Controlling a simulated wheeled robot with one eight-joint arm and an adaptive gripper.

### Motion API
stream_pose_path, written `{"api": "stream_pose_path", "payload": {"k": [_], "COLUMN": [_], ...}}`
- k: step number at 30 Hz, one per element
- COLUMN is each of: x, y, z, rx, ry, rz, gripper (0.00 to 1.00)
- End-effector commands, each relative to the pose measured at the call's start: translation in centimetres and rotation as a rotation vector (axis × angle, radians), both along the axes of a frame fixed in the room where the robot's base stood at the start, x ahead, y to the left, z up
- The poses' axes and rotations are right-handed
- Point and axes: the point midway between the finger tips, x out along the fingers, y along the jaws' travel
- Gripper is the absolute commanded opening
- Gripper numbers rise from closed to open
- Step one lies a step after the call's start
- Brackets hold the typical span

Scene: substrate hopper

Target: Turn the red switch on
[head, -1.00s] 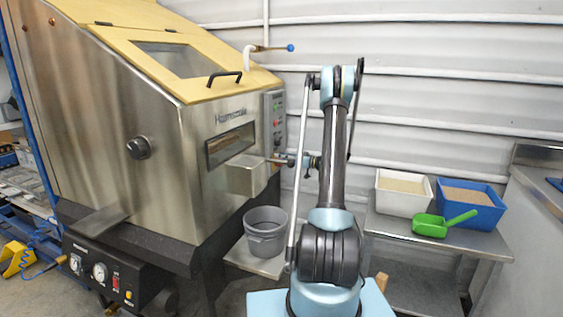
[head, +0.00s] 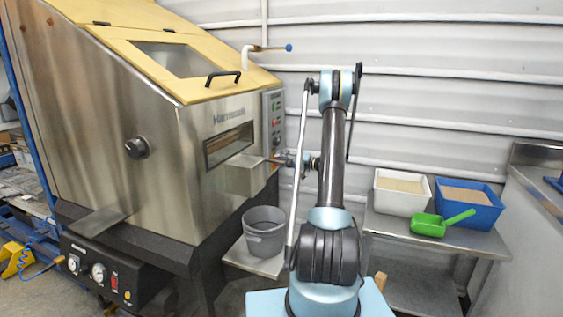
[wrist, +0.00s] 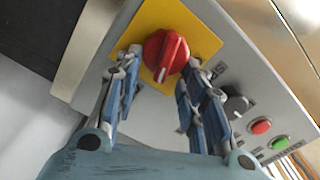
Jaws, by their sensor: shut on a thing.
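The red switch (wrist: 165,54) is a round knob with a raised grip, on a yellow square plate (wrist: 203,41) on a grey control panel (wrist: 140,128). My gripper (wrist: 163,74) has one finger on each side of the knob in the wrist view and is shut on it. A pale line marks the knob's grip, which slants in this view. In the head view, my gripper (head: 281,161) is at the lower part of the control panel (head: 267,104), on the machine's right side. The red switch cannot be made out there.
Beside the switch are a black knob (wrist: 236,103), a red button (wrist: 260,127) and a green button (wrist: 280,143). A metal chute (head: 243,176) juts out close to my gripper. A grey bucket (head: 264,240) stands below. White and blue bins (head: 400,203) are at right.

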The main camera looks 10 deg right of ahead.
Motion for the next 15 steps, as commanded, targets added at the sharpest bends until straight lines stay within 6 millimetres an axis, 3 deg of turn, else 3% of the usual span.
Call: {"api": "stream_pose_path", "payload": {"k": [15], "x": [0.25], "y": [-0.23], "z": [-1.04], "rx": [0.177], "ry": [0.316], "rz": [-0.003], "gripper": [0.14]}}
